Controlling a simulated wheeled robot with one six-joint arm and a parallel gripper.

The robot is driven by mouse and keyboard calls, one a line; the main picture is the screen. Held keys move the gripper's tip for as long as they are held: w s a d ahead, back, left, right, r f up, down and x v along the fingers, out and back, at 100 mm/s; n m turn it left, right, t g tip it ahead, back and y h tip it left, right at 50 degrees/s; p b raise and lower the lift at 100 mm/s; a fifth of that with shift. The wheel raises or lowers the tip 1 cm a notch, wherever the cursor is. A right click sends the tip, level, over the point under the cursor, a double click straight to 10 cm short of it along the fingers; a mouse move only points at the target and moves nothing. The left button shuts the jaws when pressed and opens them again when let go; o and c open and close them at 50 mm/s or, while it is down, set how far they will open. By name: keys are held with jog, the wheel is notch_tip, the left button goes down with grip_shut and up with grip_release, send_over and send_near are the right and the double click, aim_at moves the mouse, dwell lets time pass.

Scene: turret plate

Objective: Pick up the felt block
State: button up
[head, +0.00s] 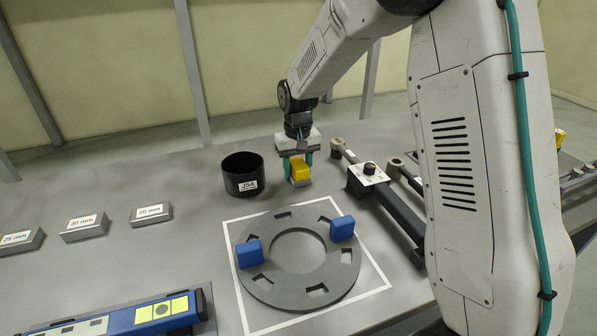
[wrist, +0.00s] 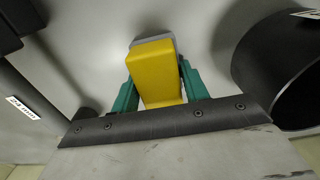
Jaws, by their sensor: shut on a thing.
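The felt block (head: 299,170) is a small yellow block with a grey layer at one end. It sits between the teal fingers of my gripper (head: 297,172), right of the black cup and behind the ring plate. In the wrist view the yellow block (wrist: 155,72) fills the gap between the two fingers (wrist: 156,85), with its grey end pointing away. My gripper is shut on it. I cannot tell whether the block's grey end touches the table.
A black cup labelled J54 (head: 243,174) stands close left of my gripper. A grey slotted ring plate (head: 256,284) with two blue blocks (head: 249,252) (head: 342,228) lies in front. Black clamp-like bars (head: 389,213) lie right. Labelled grey blocks (head: 151,215) and a blue tool (head: 150,316) are left.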

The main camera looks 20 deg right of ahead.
aim_at(298, 162)
jog(key=shift+r, duration=0.45)
notch_tip(298, 162, up, 3)
jog(key=s, duration=1)
jog(key=s+r, duration=0.1)
jog(key=s, duration=0.5)
jog(key=shift+r, duration=0.1)
jog(key=shift+o, duration=1.1)
